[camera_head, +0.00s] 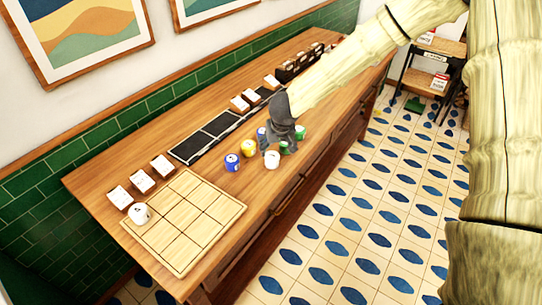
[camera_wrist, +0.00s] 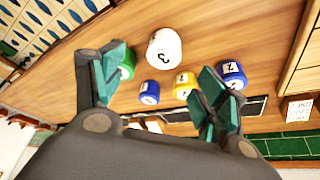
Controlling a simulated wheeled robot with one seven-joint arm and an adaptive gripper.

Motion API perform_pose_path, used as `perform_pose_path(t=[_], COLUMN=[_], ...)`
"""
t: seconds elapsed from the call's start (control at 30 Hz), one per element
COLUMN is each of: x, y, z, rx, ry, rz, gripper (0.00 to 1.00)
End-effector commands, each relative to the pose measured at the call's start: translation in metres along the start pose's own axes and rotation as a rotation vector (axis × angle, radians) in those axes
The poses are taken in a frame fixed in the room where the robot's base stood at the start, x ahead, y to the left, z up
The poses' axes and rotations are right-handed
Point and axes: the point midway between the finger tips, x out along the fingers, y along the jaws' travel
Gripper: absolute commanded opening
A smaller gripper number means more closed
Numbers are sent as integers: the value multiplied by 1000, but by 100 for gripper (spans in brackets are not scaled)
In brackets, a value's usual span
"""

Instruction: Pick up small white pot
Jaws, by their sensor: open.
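A small white pot (camera_head: 272,160) stands on the wooden counter, in front of the coloured pots in the head view. In the wrist view this white pot (camera_wrist: 164,49), marked with a 3, stands beyond the fingertips, roughly between them and apart from both. My gripper (camera_head: 286,145) is open and empty, above the counter and just behind the white pot in the head view. Its two spread fingers also show in the wrist view (camera_wrist: 166,82). A second white pot (camera_head: 140,213) sits on the far left corner of the square-marked wooden board (camera_head: 216,223).
A blue pot (camera_head: 232,162), a yellow pot (camera_head: 248,148), another blue pot (camera_head: 261,133) and green pots (camera_head: 299,131) cluster close around the gripper. One green pot (camera_wrist: 128,66) is partly hidden by a finger. Dark trays (camera_head: 196,147) and white cards (camera_head: 143,180) line the back.

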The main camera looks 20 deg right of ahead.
Motion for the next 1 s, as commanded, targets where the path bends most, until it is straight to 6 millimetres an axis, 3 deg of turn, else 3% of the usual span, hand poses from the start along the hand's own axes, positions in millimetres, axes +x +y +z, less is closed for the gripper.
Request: perform_pose_path(t=[0.3, 1.0], x=[35, 74], y=[-4, -3], z=[-1, 0], rx=[-4, -1], ry=[-2, -3], rz=[-1, 0], gripper=[73, 73])
